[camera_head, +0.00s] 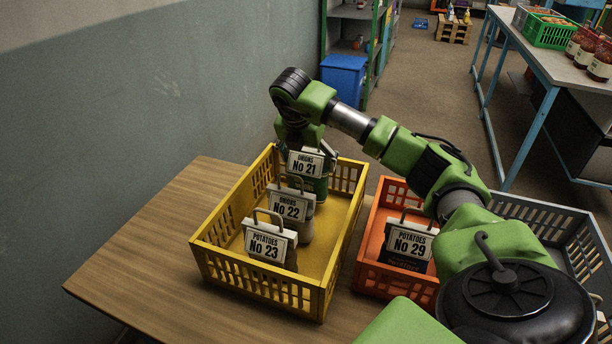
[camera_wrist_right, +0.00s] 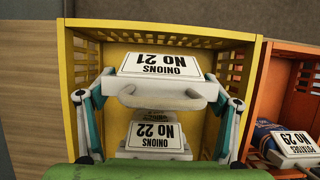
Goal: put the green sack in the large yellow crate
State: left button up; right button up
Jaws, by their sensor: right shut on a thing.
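The green sack (camera_head: 318,186), with a white label reading Onions No 21, is upright at the far end of the large yellow crate (camera_head: 262,284). Its label (camera_wrist_right: 160,64) and pale handle show between my fingers in the right wrist view. My right gripper (camera_head: 307,149) is over the sack's top, shut on its handle; the arm hides part of it. I cannot tell whether the sack's bottom touches the crate floor. My left gripper is not in view.
In the yellow crate, sacks No 22 (camera_head: 290,206) and No 23 (camera_head: 268,243) stand in a row nearer me. An orange crate (camera_head: 371,270) with sack No 29 (camera_head: 409,243) is to the right, then a grey crate (camera_head: 579,240). The yellow crate's right side has bare floor.

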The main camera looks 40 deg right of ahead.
aim_at(308, 172)
notch_tip(308, 172, down, 3)
jog(key=shift+f+p, duration=0.2)
jog(key=shift+p, duration=0.1)
jog(key=shift+f, duration=0.3)
jog(key=o, duration=2.1)
jog(key=shift+a, duration=0.1)
jog(key=b+v, duration=0.1)
jog(key=v, duration=1.1)
jog(key=shift+s, duration=0.1)
